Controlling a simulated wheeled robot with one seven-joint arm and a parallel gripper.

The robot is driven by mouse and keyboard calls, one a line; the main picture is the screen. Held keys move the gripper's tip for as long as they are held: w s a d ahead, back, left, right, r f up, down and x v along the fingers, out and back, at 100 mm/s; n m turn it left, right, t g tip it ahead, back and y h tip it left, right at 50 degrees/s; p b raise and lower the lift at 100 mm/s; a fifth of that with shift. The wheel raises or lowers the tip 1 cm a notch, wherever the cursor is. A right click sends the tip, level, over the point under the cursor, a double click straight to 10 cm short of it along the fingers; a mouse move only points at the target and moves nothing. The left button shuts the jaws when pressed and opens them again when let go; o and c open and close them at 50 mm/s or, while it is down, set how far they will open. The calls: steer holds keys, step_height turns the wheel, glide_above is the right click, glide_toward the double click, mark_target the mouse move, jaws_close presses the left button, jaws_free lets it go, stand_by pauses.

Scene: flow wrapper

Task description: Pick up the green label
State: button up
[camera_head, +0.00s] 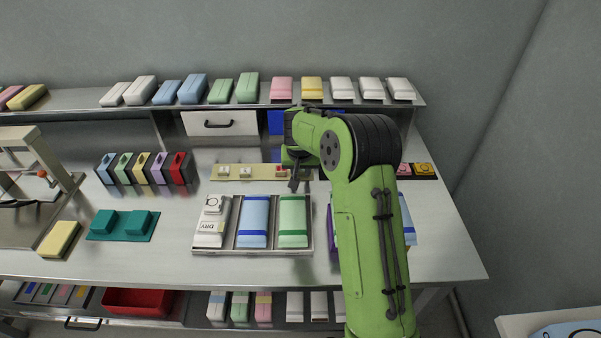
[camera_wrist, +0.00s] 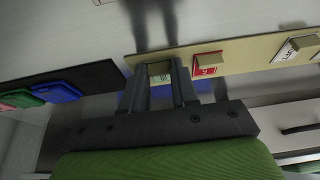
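The green label (camera_wrist: 160,79) is a small pale green piece with dark marks and a beige tab, at the left end of a beige strip in the wrist view. My gripper (camera_wrist: 160,90) has its two dark fingers on either side of it. The fingers stand apart with the label in the gap, but whether they press on it cannot be told. In the head view my gripper (camera_head: 295,183) is low over the right end of the beige strip (camera_head: 262,173), and it hides the green label there.
A red label (camera_wrist: 207,64) sits close beside my gripper on the same strip, with a white one (camera_wrist: 296,48) further along. A tray (camera_head: 240,250) with white, blue and green packs lies in front. Coloured blocks (camera_head: 145,168) stand left. Bare table lies between.

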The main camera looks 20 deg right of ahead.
jaws_close()
